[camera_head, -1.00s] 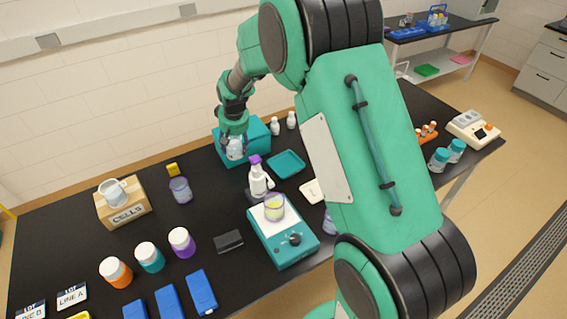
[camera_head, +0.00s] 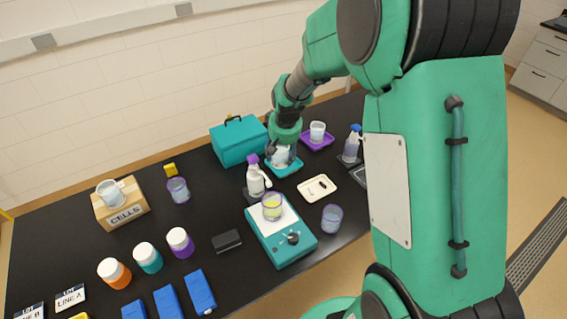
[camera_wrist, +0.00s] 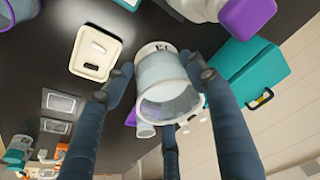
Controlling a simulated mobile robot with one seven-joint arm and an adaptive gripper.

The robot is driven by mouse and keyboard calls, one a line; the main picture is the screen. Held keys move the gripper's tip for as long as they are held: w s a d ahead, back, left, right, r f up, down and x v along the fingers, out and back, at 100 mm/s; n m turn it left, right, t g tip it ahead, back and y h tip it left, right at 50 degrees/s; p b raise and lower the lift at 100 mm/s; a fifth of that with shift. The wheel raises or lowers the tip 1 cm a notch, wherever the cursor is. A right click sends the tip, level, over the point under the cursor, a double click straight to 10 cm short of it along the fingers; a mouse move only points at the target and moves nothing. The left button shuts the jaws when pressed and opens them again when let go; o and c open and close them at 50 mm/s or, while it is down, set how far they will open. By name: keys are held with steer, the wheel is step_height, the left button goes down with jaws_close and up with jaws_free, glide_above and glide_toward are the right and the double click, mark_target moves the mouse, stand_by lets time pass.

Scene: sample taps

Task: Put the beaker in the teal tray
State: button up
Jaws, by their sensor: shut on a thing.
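My gripper (camera_head: 284,142) is shut on a pale, see-through beaker (camera_wrist: 168,88). In the wrist view the beaker sits between the fingers, with dark lettering on its side and its round mouth towards the camera. In the head view the beaker (camera_head: 283,158) is at the teal tray (camera_head: 291,172), a small shallow square tray right of the spray bottle. Beaker and gripper cover much of the tray. I cannot tell whether the beaker touches the tray floor or hangs just above it. In the wrist view the beaker hides most of the tray.
A teal case (camera_head: 238,142) stands to the left. A white spray bottle with purple top (camera_head: 256,178) is close at front left. A purple tray (camera_head: 325,141) holding a white cup is behind right. A cream tray (camera_head: 317,188) and a balance (camera_head: 280,238) lie nearer.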

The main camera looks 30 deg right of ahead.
steer(key=s+d, duration=0.3)
steer(key=s, duration=0.2)
step_height(320, 180, down, 9)
steer(key=shift+a+f+m, duration=0.2)
steer(key=shift+a+m, duration=0.05)
steer(key=shift+m, duration=0.15)
steer(key=shift+w, duration=0.2)
steer(key=w+d, duration=0.1)
steer(key=w, duration=0.4)
steer(key=w+d+f+b, duration=0.1)
steer(key=w+d, duration=0.1)
steer(key=w, duration=0.3)
steer(key=w+d, duration=0.2)
steer(key=w, duration=0.3)
steer(key=shift+d+f+b, duration=0.1)
steer(key=shift+f+b, duration=0.15)
steer(key=shift+b, duration=0.1)
steer(key=shift+f+b, duration=0.4)
steer(key=shift+f, duration=1.35)
steer(key=shift+c, duration=0.2)
steer(key=shift+f, duration=0.15)
